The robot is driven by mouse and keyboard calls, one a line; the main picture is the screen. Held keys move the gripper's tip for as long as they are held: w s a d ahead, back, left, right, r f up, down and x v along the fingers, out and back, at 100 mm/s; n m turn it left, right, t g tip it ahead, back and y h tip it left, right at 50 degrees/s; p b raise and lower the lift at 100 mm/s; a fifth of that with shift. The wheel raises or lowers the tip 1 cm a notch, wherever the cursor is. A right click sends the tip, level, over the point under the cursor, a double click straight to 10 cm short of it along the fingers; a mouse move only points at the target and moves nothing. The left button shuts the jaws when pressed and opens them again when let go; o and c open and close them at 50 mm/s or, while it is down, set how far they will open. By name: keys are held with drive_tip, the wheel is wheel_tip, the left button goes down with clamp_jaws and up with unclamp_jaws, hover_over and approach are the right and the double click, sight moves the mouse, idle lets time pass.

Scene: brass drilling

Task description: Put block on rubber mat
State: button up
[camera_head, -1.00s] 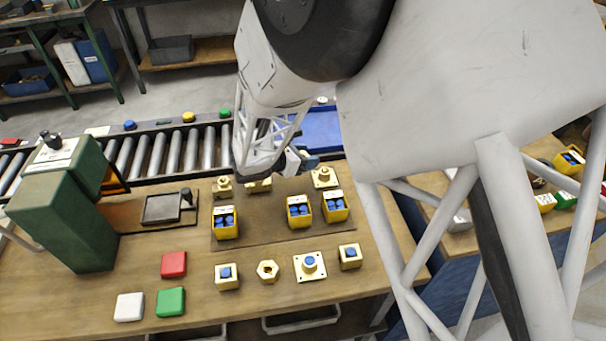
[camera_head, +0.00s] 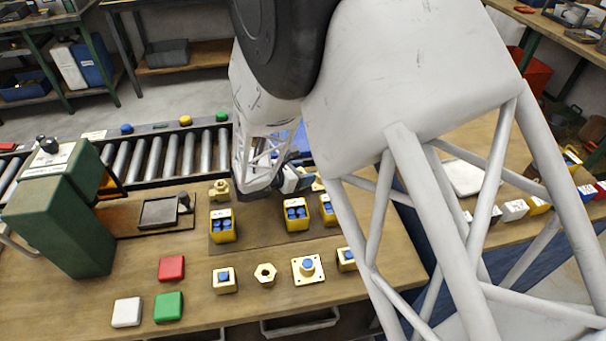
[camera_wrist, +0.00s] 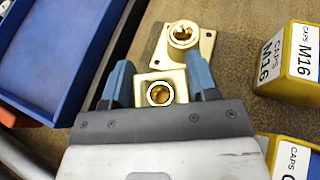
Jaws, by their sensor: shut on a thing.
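A brass block (camera_wrist: 166,78) with a round hole in its top sits between the blue fingertips of my gripper (camera_wrist: 160,88) in the wrist view. The gripper is shut on it. In the head view my gripper (camera_head: 290,182) is over the back edge of a dark brown mat (camera_head: 262,236), which looks like the rubber mat, and the arm hides the block. I cannot tell whether the block touches the surface below. A square brass flange (camera_wrist: 204,45) lies just beyond the block in the wrist view.
Yellow boxes of blue caps (camera_head: 222,236) stand on the mat, and two show right of my gripper in the wrist view. A brass fitting (camera_head: 219,190) is at the mat's back left. A blue tray (camera_wrist: 62,50) lies left of my gripper.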

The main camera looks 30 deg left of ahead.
drive_tip(key=shift+f, duration=0.25)
drive_tip(key=shift+f, duration=0.1)
drive_tip(key=o, duration=1.3)
drive_tip(key=shift+v, duration=6.05)
drive_tip(key=shift+w+d, duration=0.1)
